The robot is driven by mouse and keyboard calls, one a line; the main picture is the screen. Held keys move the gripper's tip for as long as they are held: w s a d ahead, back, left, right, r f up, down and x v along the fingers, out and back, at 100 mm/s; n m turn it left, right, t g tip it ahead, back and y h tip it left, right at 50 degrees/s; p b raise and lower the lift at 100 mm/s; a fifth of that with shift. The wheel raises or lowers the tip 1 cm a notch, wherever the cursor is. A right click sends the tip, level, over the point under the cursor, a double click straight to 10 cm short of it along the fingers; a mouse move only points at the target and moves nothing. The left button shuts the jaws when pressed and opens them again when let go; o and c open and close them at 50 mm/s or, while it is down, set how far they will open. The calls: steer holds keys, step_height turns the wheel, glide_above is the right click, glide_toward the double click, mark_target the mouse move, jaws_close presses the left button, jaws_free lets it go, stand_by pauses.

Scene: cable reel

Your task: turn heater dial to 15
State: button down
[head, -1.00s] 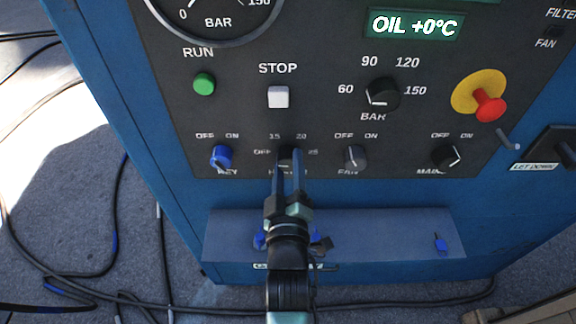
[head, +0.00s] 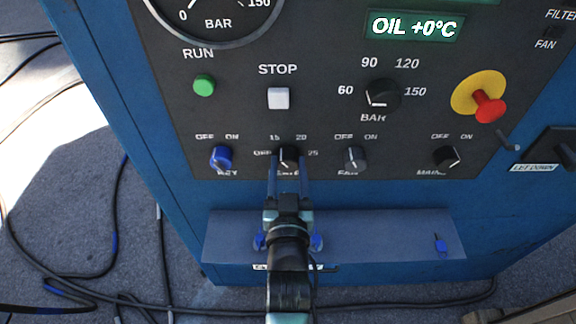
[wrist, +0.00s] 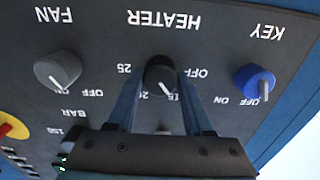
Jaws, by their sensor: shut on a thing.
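The heater dial (head: 288,157) is a black knob low on the dark panel, with OFF, 15, 20 and 25 printed around it. Its white pointer line leans up and left toward the 15 mark in the head view. In the wrist view, which is upside down, the dial (wrist: 160,74) shows its pointer toward the partly hidden 15. My gripper (head: 288,165) is shut on the dial, one finger on each side. In the wrist view my gripper (wrist: 160,82) also flanks the knob. The fingers hide part of the HEATER label in the head view.
The blue key switch (head: 221,156) is close on the left and the fan knob (head: 355,157) on the right. The main knob (head: 446,156) and red stop button (head: 489,106) are farther right. A blue ledge (head: 380,232) juts out below the panel.

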steer(key=shift+m, duration=0.6)
steer(key=shift+c, duration=1.5)
jaws_free()
steer(key=shift+s, duration=0.1)
steer(key=s+b, duration=0.1)
steer(key=s, duration=1.1)
steer(key=shift+s, duration=0.4)
